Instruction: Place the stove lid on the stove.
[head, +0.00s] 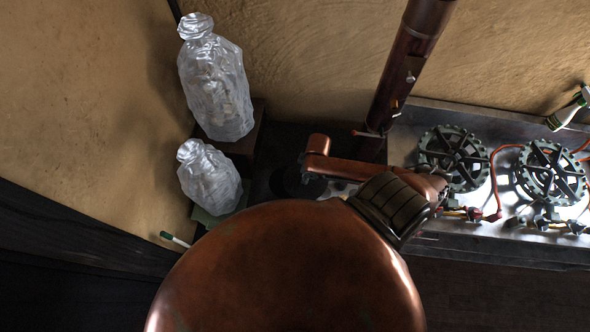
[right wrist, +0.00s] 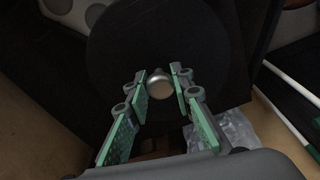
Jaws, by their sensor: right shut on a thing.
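The stove lid (right wrist: 205,45) is a dark round disc with a small silver knob (right wrist: 158,84) in the right wrist view. My right gripper (right wrist: 162,80) has its green-padded fingers on both sides of the knob and is shut on it. The dark stove (head: 268,140) stands in the corner by the wall in the head view, below a dark reddish pipe (head: 408,70). A dark round shape shows on its top, but I cannot tell whether it is the lid or an opening. My left gripper is in neither view. A large copper-coloured form hides much of the head view.
A metal counter (head: 505,180) with two burners (head: 453,158) (head: 550,172) and red hoses is on the right. A white, green-tipped stick (head: 175,239) is at left.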

